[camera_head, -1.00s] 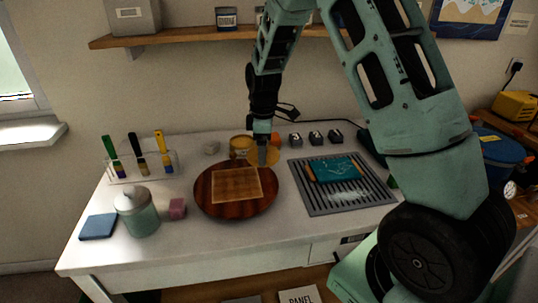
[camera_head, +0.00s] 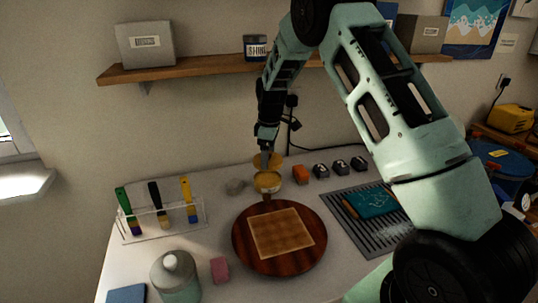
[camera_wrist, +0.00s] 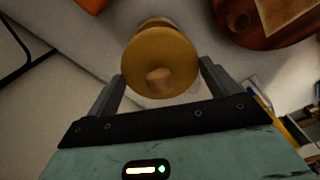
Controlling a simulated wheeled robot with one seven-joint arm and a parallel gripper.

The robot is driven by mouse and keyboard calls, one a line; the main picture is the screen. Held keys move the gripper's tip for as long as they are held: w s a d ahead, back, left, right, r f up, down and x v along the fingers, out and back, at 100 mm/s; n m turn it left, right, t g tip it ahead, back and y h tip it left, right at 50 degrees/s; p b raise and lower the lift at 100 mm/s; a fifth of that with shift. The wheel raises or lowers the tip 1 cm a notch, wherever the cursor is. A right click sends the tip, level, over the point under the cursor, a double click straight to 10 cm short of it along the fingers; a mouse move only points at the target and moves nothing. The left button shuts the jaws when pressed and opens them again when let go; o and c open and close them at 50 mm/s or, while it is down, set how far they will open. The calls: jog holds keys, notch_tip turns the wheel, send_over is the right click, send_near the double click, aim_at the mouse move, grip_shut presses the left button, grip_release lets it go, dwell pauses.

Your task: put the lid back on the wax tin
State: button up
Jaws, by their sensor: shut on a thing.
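My gripper (camera_head: 266,158) is shut on the gold, round lid (camera_head: 276,162) of the wax tin. In the wrist view the lid (camera_wrist: 160,55) sits between the two fingers, its small knob toward the camera. The wax tin (camera_head: 268,184) stands upright on the bench, amber on top with a pale label. In the head view the lid shows just above and behind the tin's top, apart from a seated fit. I cannot tell its exact height over the tin. In the wrist view a gold part shows past the lid's far edge, mostly hidden.
A round wooden board (camera_head: 243,247) with a square panel is in front of the tin. A brush rack (camera_head: 165,222) stands left, a slotted grey tray (camera_head: 372,227) right.

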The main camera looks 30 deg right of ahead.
jog(key=shift+w, duration=0.15)
jog(key=shift+f, duration=0.1)
jog(key=shift+f, duration=0.25)
notch_tip(320, 180, down, 4)
jog(key=b, duration=0.3)
jog(key=shift+f, duration=0.1)
jog(key=shift+f+b, duration=0.55)
jog(key=shift+f, duration=0.2)
jog(key=shift+f, duration=0.1)
jog(key=shift+c, duration=0.2)
dwell(1.8)
jog(key=o, duration=0.8)
jog(key=shift+p, duration=0.3)
